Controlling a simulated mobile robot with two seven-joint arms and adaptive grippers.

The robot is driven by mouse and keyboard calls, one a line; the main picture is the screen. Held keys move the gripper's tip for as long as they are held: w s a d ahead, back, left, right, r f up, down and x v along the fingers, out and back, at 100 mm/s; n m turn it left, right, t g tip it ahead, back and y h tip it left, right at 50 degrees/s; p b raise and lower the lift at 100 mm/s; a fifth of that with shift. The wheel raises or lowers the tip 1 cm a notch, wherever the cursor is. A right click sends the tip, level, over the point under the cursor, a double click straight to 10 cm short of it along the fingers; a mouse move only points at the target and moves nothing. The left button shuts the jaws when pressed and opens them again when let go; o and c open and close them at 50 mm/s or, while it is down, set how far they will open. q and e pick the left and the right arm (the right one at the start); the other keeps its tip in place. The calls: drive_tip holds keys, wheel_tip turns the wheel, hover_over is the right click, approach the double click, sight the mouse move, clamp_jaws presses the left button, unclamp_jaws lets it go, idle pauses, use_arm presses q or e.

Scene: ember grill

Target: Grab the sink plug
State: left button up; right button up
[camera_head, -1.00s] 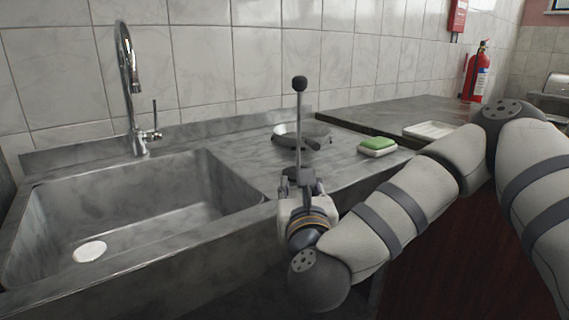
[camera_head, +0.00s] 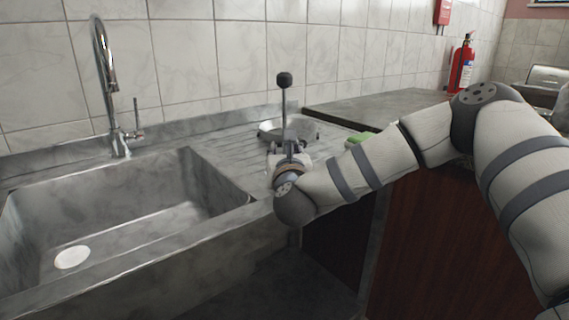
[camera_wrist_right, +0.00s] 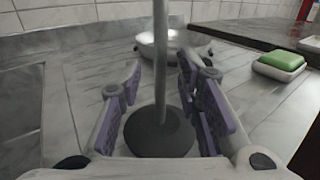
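A thin grey rod with a dark ball on top (camera_head: 284,80) stands upright from the counter; in the right wrist view it rises from a dark round base (camera_wrist_right: 158,135). It looks like the long-handled sink plug. My right gripper (camera_head: 290,150) is at the rod. In the right wrist view, the purple-padded fingers of my right gripper (camera_wrist_right: 162,88) are spread on either side of the rod, with gaps visible on both sides. A white disc (camera_head: 72,257) lies on the sink floor; I cannot tell whether it is a drain or a cover. My left gripper is out of view.
The stone sink (camera_head: 115,190) with a chrome tap (camera_head: 104,75) is at left. A metal pan (camera_wrist_right: 172,45) sits behind the rod on the ridged drainboard. Green soap (camera_wrist_right: 284,60) lies to its right, near a raised dark counter (camera_head: 375,103). The tiled wall bounds the back.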

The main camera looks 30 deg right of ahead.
drive_tip(key=shift+r, duration=0.1)
clamp_jaws()
